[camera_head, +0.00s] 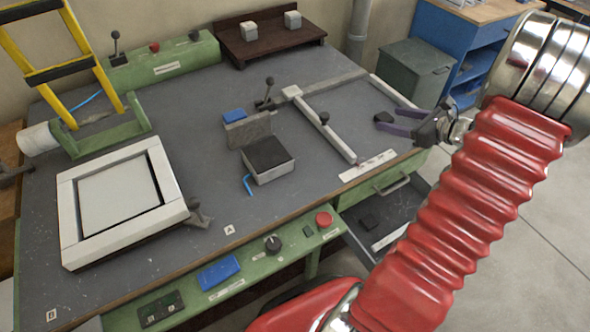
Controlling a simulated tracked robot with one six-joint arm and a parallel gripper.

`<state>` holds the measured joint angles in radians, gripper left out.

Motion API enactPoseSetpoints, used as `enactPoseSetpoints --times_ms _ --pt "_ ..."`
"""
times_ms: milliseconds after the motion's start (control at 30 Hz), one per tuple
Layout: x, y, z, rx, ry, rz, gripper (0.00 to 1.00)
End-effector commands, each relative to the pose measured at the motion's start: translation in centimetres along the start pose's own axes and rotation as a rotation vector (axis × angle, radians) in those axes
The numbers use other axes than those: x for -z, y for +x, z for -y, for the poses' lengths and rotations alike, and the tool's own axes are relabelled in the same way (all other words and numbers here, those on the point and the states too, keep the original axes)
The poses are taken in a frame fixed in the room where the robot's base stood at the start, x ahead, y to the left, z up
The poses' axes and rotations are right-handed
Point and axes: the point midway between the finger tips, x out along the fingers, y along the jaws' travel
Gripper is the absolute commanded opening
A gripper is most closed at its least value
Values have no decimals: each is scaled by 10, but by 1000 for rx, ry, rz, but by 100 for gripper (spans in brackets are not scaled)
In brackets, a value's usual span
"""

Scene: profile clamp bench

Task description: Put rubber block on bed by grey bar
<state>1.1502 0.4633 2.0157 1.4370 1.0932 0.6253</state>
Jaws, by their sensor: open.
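My gripper (379,98) is over the right end of the bench, its two purple fingers spread apart with nothing between them. A pale block-like bed (270,173) with a dark top stands mid-bench. A grey bar (248,130) stands on edge along its back side. I cannot tell for certain which item is the rubber block. A small black block (369,222) lies in the open drawer, and a blue block (234,115) sits behind the grey bar. My gripper is to the right of the bed and apart from all of these.
A T-shaped clamp rail (325,130) with black knobs lies between bed and gripper. A pale square frame (70,210) is on the left, near a yellow ladder-like frame (65,70). A brown shelf (270,48) holds two grey cubes. The drawer (400,205) juts from the front.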

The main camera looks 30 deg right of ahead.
Motion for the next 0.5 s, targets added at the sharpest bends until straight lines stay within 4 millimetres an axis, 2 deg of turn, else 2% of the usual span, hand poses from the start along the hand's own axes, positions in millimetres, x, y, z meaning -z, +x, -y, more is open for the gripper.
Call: enactPoseSetpoints --times_ms 33,200,500 --pt "-16 7 -18 -42 -66 -13 57" --pt "-58 23 -82 -192 -307 -67 57" --pt "-105 27 -192 -434 -750 -137 57"
